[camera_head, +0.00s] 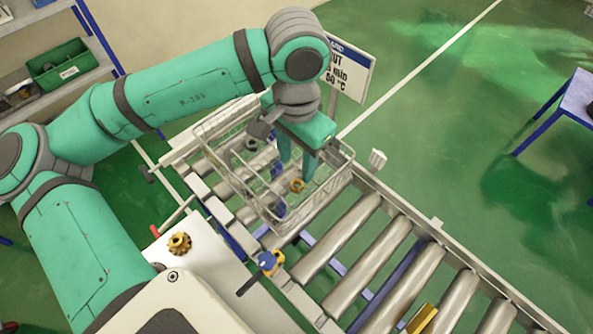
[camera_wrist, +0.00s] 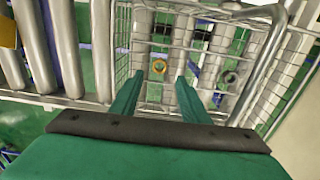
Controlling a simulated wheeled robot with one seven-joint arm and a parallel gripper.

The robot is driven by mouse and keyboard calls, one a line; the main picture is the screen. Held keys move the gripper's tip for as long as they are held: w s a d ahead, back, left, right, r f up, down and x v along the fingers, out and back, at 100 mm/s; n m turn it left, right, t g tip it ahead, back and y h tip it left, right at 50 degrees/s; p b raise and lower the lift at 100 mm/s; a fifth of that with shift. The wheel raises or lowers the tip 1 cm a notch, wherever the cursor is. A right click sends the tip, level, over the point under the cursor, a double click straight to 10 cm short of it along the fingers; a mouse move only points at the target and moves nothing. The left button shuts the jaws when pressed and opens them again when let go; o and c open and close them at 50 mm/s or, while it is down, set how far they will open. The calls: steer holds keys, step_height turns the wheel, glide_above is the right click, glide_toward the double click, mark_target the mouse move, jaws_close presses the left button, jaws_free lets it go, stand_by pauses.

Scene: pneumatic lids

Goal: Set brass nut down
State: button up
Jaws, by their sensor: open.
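The brass nut (camera_head: 297,185) is a small golden ring inside the wire basket (camera_head: 321,209), close to the fingertips. In the wrist view the brass nut (camera_wrist: 158,66) shows beyond and between the fingertips, seemingly on the basket floor and apart from both fingers. My gripper (camera_head: 296,171) reaches down into the basket with its two green fingers spread. The wrist view shows my gripper (camera_wrist: 160,76) open and empty. The basket stands on a roller conveyor (camera_head: 340,238).
A dark nut (camera_head: 251,145) lies elsewhere in the basket. The basket's wire walls surround my fingers. A brass gear-like part (camera_head: 180,243) sits on a white surface, and a blue and yellow valve (camera_head: 268,262) is at the conveyor's edge. A yellow block (camera_head: 421,318) lies on the rollers. A sign (camera_head: 348,69) stands behind.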

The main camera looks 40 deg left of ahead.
steer(key=shift+r, duration=2.45)
steer(key=shift+s, duration=0.15)
